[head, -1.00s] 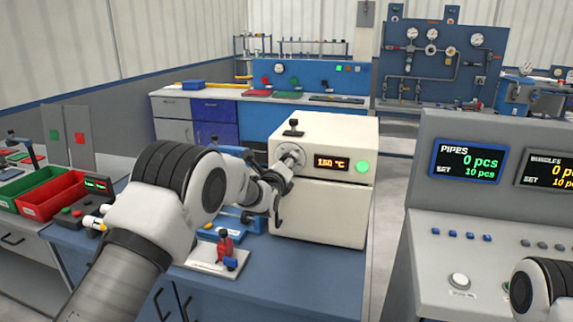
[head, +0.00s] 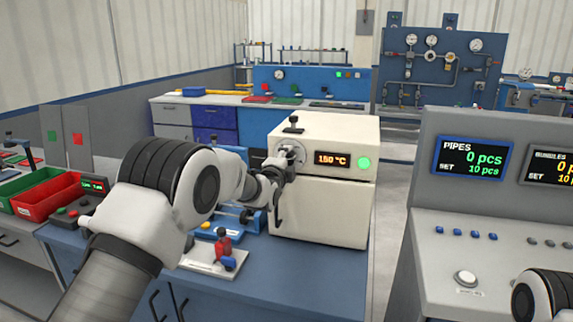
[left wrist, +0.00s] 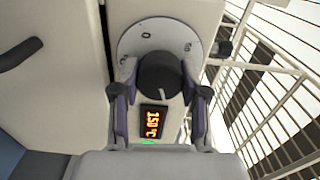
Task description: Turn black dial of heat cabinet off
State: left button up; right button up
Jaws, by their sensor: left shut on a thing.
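The heat cabinet (head: 325,210) is a cream box on the blue bench. Its front display (head: 332,159) reads 150 °C beside a lit green lamp (head: 364,163). The black dial (left wrist: 160,75) sits on a round pale scale plate (left wrist: 135,40) in the left wrist view. A short white mark on the dial points toward the lower part of that view. My left gripper (left wrist: 160,92) is shut on the dial, one finger on each side. In the head view my left gripper (head: 286,168) hides most of the dial. My right gripper is out of view.
A small fixture with red and blue parts (head: 224,250) stands on the bench left of the cabinet. Red (head: 45,195) and green bins are at far left. A grey console (head: 490,200) with displays stands to the right. A gap of floor separates it from the bench.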

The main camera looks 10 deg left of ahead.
pick_arm(q)
jog(key=n+b, duration=0.1)
jog(key=n, duration=0.3)
jog(key=shift+n, duration=0.3)
jog(key=n+b, duration=0.1)
jog(key=n, duration=0.9)
jog(key=shift+b, duration=0.4)
jog(key=n, duration=1)
jog(key=shift+b, duration=0.35)
jog(key=n, duration=0.4)
jog(key=shift+n, duration=0.3)
jog(key=n, duration=0.8)
jog(key=shift+n, duration=0.4)
